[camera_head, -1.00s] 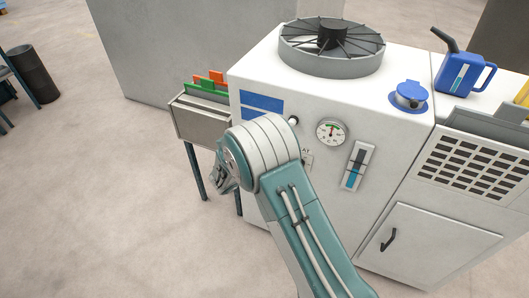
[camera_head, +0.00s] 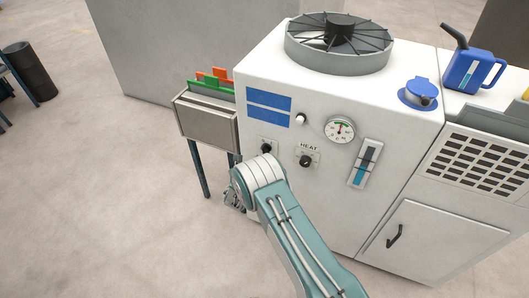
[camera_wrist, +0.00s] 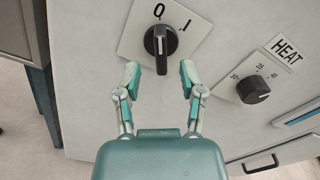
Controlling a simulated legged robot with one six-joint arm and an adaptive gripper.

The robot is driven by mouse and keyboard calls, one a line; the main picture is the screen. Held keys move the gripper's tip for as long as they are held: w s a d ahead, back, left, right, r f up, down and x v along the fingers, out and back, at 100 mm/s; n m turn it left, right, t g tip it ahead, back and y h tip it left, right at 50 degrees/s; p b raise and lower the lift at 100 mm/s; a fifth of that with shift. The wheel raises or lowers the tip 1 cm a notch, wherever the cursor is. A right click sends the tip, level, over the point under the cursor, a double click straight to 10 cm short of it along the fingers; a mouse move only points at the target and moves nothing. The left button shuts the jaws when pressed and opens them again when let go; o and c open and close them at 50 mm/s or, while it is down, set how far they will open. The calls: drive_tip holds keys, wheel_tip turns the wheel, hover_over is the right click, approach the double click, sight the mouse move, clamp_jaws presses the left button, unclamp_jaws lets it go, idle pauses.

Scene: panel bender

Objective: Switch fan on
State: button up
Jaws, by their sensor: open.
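The fan (camera_head: 338,42) is a round grey grille on top of the white machine (camera_head: 300,190). On the machine's front is a black rotary switch (camera_head: 266,147) on a pale plate. In the wrist view the switch (camera_wrist: 161,41) sits on a plate marked O and I, and its white line points up toward the O. My gripper (camera_wrist: 160,82) is open below the switch, its two fingertips apart and the knob just above the gap between them. I cannot tell if they touch it. In the head view my gripper (camera_head: 234,198) is mostly hidden behind my wrist.
A HEAT knob (camera_head: 306,161) is right of the switch; it also shows in the wrist view (camera_wrist: 253,89). A white button (camera_head: 300,119), a gauge (camera_head: 340,129) and a level indicator (camera_head: 366,163) are nearby. A grey file box (camera_head: 207,120) stands at left.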

sight(264, 152)
drive_tip(key=shift+x, duration=1.95)
drive_tip(key=shift+s, duration=0.1)
clamp_jaws()
drive_tip(key=shift+a, duration=0.1)
drive_tip(key=m, duration=1.1)
drive_tip(key=shift+m, duration=0.4)
drive_tip(key=shift+f, duration=0.1)
